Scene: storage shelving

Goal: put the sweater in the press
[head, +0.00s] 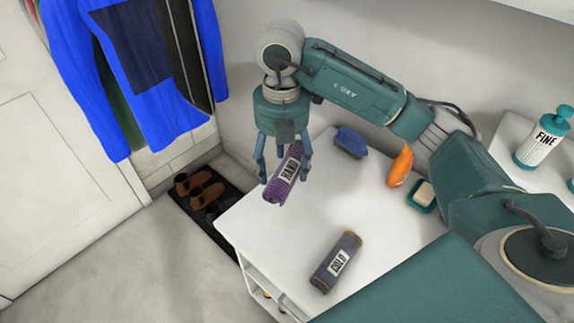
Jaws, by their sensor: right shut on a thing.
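My right gripper (283,172) points down over the white counter and is shut on a purple ribbed roll (278,186) with a white label reading "HAND". The roll is tilted, its lower end toward the counter's left edge; I cannot tell whether it touches the counter. A second, dark grey roll (335,262) with a white label, hard to read, lies on the counter nearer to me. I cannot tell for sure which thing is the sweater, or which is the press. My left gripper is out of view.
The white counter (390,235) also bears a blue brush (351,141), an orange bottle (401,165) and soap in a green dish (421,195). A "FINE" pump bottle (541,143) stands at right. Blue clothing (90,75) hangs at left above shoes (200,188). The left floor is clear.

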